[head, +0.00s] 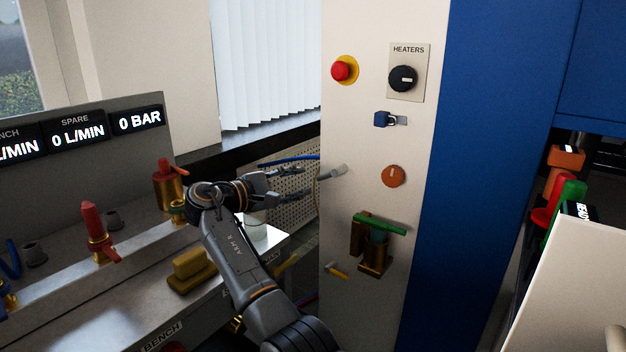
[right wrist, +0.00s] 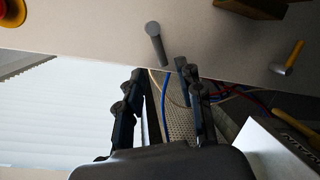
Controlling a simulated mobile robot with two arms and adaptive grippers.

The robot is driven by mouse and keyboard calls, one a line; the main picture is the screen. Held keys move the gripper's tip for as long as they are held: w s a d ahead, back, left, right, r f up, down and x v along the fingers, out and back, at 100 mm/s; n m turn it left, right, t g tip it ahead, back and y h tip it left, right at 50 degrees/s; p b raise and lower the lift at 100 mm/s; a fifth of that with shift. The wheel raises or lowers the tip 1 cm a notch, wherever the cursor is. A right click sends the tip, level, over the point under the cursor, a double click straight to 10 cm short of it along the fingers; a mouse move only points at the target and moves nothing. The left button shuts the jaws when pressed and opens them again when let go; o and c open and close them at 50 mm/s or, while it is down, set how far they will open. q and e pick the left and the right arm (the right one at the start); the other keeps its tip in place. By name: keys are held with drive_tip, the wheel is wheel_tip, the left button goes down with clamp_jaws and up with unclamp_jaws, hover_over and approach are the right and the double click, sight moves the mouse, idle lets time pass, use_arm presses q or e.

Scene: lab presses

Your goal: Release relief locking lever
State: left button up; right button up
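A grey lever (head: 332,172) sticks out from the left edge of the cream press panel (head: 365,310); the lever also shows in the right wrist view (right wrist: 154,42). No label marks it as the relief locking lever. My right gripper (head: 292,183) is open and empty, pointing at the lever. In the right wrist view the lever lies just beyond and between the two fingertips (right wrist: 159,72), seemingly apart from both. A small yellow-tipped lever (head: 337,271) sits lower on the panel. A green handle (head: 380,223) tops a brass valve (head: 375,257). My left gripper is out of view.
The panel also carries a red button (head: 343,69), a heater knob (head: 403,78), a blue padlock (head: 385,119) and an orange knob (head: 393,176). At the left stands a bench (head: 100,320) with valves. Hoses hang behind the gripper.

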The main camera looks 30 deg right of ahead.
drive_tip(key=shift+v, duration=2.15)
